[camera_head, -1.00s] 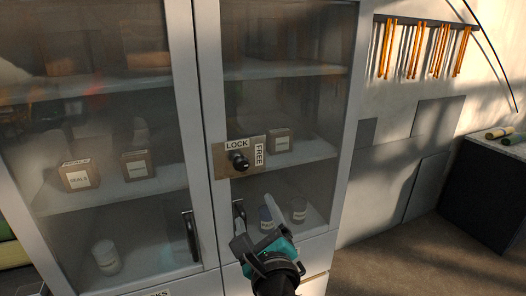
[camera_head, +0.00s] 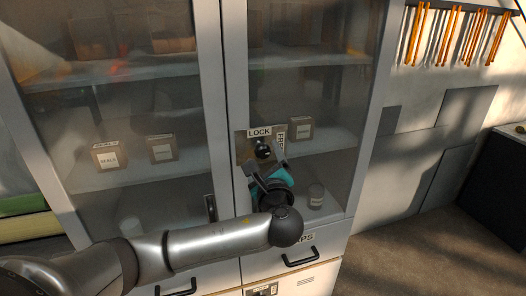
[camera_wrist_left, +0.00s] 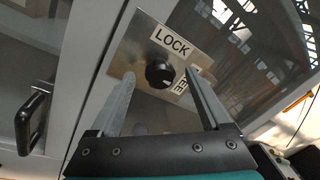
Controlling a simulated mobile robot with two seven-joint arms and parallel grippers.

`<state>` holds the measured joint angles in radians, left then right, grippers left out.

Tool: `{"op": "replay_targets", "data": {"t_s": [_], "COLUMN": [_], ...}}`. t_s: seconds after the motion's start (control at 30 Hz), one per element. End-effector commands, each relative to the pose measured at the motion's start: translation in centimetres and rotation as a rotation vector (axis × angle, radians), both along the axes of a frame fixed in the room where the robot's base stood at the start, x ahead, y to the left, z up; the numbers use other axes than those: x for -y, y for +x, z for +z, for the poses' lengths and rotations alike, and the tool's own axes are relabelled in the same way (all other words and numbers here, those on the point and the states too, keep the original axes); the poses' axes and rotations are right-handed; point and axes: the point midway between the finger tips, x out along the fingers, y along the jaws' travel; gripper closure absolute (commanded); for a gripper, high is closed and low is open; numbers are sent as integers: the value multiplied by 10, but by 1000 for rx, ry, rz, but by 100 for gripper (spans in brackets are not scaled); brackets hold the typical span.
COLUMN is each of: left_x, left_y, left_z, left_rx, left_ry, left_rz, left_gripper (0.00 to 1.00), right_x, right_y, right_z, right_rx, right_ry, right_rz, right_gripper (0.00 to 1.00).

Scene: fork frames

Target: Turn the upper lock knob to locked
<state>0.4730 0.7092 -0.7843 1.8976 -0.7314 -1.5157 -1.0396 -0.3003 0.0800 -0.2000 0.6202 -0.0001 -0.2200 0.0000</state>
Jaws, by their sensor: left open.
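The upper lock knob (camera_head: 263,150) is a round black knob on a metal plate on the right glass cabinet door. The plate has a LOCK label (camera_head: 259,133) above the knob and a FREE label (camera_head: 281,138) to its right. My left gripper (camera_head: 267,168) is open and empty, just below and in front of the knob. In the left wrist view the knob (camera_wrist_left: 160,74) appears between the two spread fingers; I see no clear contact. The FREE label is partly hidden by a finger there. My right gripper is not in view.
A black door handle (camera_head: 210,208) is on the left door. Below are drawers with black handles (camera_head: 299,257) and a second LOCK plate (camera_head: 262,290) at the bottom edge. Labelled boxes (camera_head: 109,156) and cans (camera_head: 316,196) stand behind the glass. Floor to the right is clear.

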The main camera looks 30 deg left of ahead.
Motion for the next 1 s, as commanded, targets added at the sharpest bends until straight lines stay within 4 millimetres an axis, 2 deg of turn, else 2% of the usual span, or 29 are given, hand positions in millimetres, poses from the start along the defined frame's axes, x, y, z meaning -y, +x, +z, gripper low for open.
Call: {"op": "replay_targets", "data": {"t_s": [0.2, 0.5, 1.0], "left_x": [-9, -10, -10], "left_y": [10, 11, 11], "left_z": [0, 0, 0], "left_rx": [1, 0, 0], "left_ry": [1, 0, 0], "left_rz": [1, 0, 0], "left_gripper": [19, 19, 75], "right_x": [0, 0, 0], "right_y": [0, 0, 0], "right_z": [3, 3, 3], "right_rx": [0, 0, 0], "right_ry": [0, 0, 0], "right_rz": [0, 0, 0], "right_gripper": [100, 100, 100]}}
